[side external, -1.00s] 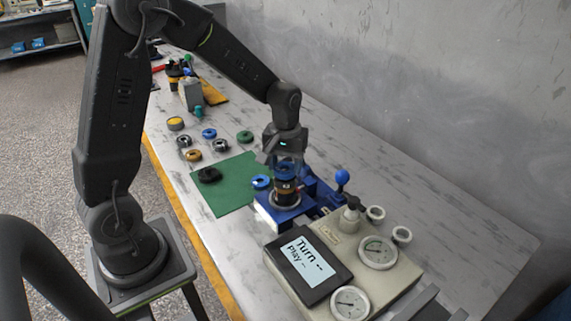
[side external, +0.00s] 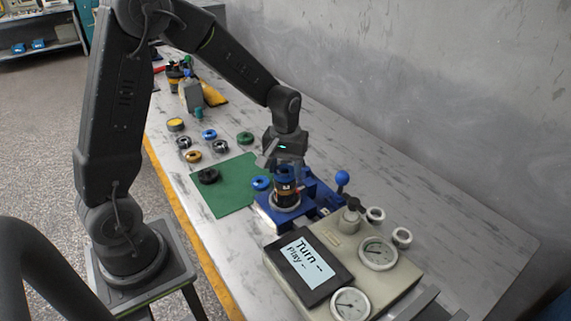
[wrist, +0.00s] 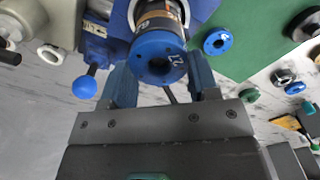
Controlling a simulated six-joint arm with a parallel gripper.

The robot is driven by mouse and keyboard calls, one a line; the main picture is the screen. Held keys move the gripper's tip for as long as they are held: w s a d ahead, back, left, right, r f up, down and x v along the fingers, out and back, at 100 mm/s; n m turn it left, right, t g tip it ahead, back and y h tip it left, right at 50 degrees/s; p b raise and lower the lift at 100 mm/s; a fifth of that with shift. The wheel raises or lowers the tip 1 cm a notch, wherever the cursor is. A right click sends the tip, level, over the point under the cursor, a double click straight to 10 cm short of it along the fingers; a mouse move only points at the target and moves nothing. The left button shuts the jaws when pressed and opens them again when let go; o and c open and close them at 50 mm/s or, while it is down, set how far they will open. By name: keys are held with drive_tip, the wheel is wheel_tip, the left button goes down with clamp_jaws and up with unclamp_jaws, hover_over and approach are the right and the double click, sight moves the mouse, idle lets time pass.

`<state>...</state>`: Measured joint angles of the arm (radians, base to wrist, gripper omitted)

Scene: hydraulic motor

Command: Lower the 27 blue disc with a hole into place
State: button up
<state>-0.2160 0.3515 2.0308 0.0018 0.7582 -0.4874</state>
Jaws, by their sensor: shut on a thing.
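The blue disc (wrist: 158,62), marked 27 and with holes in its face, is between the two fingers of my gripper (wrist: 160,85) in the wrist view. My gripper is shut on it. The disc is over the end of the black motor body with an orange band (wrist: 158,18), roughly in line with it; I cannot tell if it is fully seated. In the side external view, my gripper (side external: 286,164) points down over the upright motor body (side external: 286,188), which stands in the blue fixture (side external: 272,213). The disc is partly hidden by the fingers there.
Another blue ring (side external: 261,183) lies by the green mat's (side external: 232,190) right edge, close to the fixture. A blue ball-topped lever (side external: 342,178) stands right of it. A beige gauge box with a screen (side external: 310,262) is in front. Several rings lie at the left.

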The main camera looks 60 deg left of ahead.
idle(0.3)
drive_tip(key=o, duration=1.4)
drive_tip(key=shift+r, duration=2.35)
drive_tip(key=s+d+r+m+t, duration=0.2)
drive_tip(key=s+r, duration=0.2)
drive_tip(key=s, duration=0.2)
drive_tip(key=s+d+r+m+t, duration=0.1)
drive_tip(key=s+d+r+m, duration=0.2)
drive_tip(key=s+r, duration=0.1)
drive_tip(key=s+d+r+m+t, duration=0.2)
drive_tip(key=s+d+r+m, duration=0.1)
drive_tip(key=s, duration=0.4)
drive_tip(key=shift+s+d+r+t, duration=0.15)
drive_tip(key=shift+s+r+t, duration=0.15)
drive_tip(key=shift+r, duration=0.15)
